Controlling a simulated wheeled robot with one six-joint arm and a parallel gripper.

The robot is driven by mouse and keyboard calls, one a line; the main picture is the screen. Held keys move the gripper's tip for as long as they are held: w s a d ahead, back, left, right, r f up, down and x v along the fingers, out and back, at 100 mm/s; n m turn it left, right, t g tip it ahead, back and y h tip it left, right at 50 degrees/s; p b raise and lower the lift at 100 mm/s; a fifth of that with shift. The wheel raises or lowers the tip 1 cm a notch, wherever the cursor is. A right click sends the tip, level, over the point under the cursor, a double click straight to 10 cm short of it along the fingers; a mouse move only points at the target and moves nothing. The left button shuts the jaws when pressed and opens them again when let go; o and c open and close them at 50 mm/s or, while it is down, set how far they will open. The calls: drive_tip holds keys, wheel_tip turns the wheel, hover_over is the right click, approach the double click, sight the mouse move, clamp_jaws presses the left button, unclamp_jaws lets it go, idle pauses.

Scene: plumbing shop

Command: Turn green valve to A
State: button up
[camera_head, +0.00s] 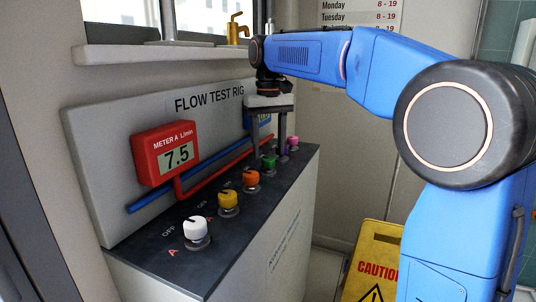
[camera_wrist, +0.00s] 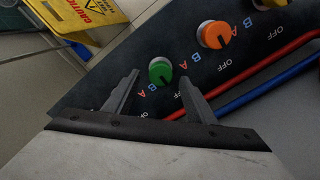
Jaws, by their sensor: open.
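The green valve (camera_head: 269,162) stands in the row of knobs on the dark top of the flow test rig. In the wrist view the green valve (camera_wrist: 160,71) shows between and just beyond the tips of my gripper (camera_wrist: 158,82), which is open and empty. The black mark on the knob points down toward the blue letter B, with a red A to its left. My gripper (camera_head: 276,135) hangs over the far end of the row in the head view. I cannot tell from these views whether a finger touches the knob.
An orange knob (camera_wrist: 214,35) is close beside the green one. Yellow (camera_head: 228,201), white (camera_head: 196,231) and pink (camera_head: 293,142) knobs share the panel. Red and blue pipes run behind them. The red Meter A (camera_head: 166,153) reads 7.5. A yellow caution sign (camera_head: 375,250) stands on the floor.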

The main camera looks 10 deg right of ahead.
drive_tip(key=shift+f, duration=1.15)
drive_tip(key=shift+c, duration=0.4)
drive_tip(key=c, duration=1)
drive_tip(key=shift+o, duration=0.2)
drive_tip(key=shift+n, duration=0.3)
drive_tip(key=n, duration=0.5)
drive_tip(key=shift+n, duration=0.3)
drive_tip(key=n, duration=0.5)
drive_tip(key=shift+n, duration=0.3)
